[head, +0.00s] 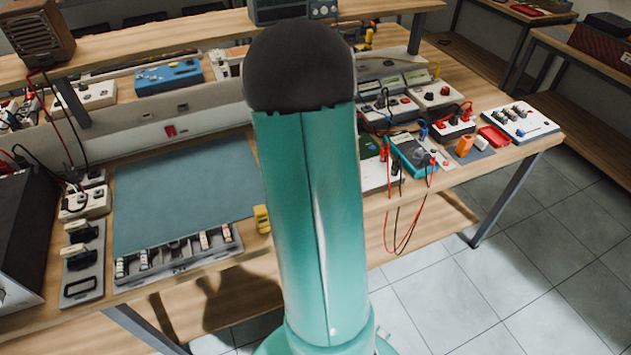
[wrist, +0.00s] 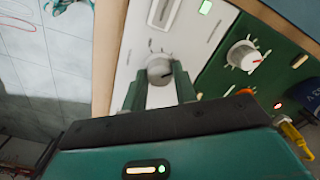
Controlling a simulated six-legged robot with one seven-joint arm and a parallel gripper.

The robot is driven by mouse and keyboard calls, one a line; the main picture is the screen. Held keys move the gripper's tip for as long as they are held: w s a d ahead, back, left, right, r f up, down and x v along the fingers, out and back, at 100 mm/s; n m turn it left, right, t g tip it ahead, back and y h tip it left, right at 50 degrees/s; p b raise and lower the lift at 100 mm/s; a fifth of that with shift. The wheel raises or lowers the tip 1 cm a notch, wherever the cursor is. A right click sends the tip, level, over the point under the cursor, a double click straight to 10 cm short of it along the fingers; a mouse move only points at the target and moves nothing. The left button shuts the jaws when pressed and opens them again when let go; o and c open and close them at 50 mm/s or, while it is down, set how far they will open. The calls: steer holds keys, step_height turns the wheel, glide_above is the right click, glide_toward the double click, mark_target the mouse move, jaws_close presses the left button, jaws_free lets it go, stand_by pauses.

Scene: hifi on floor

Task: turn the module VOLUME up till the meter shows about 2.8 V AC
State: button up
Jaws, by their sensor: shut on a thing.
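In the wrist view my gripper (wrist: 159,87) has its two dark green fingers on either side of a round grey knob (wrist: 159,68) on a white module panel (wrist: 185,45). It is shut on this knob, whose dark pointer mark aims to the right. The knob's label is too small to read, so I cannot confirm that it says VOLUME. In the head view a teal handheld meter (head: 416,153) lies on the bench right of my arm, with red and black leads. Its reading is not legible. My own arm hides the gripper and the module there.
A green panel (wrist: 215,75) with a second knob (wrist: 243,55) adjoins on the right in the wrist view, with a yellow plug (wrist: 292,132) near it. Leads (head: 405,225) hang over the bench's front edge. A blue-grey mat (head: 180,190) is clear at left.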

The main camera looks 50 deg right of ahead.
steer(key=shift+m, duration=0.9)
steer(key=o, duration=1)
steer(key=shift+c, duration=0.2)
step_height(320, 180, up, 14)
